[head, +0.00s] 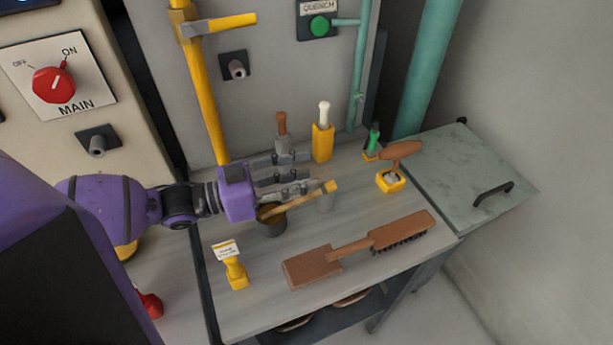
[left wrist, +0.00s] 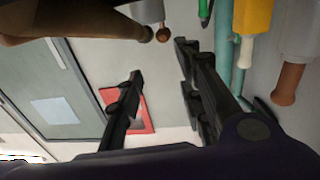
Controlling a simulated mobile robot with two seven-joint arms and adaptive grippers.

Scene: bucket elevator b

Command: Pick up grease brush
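My left gripper (head: 309,171) comes in from the left, just behind and above the handle in the head view. Its two fingers are apart. In the left wrist view my left gripper (left wrist: 158,62) is also open, with nothing held between its fingers. I cannot tell whether a finger touches the handle. My right gripper is not in view.
A brown bristle brush (head: 402,231) and a flat brown piece (head: 312,268) lie at the front. A yellow label stand (head: 235,270) is at front left. A yellow holder (head: 322,143) and a wooden-handled tool (head: 401,151) stand behind.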

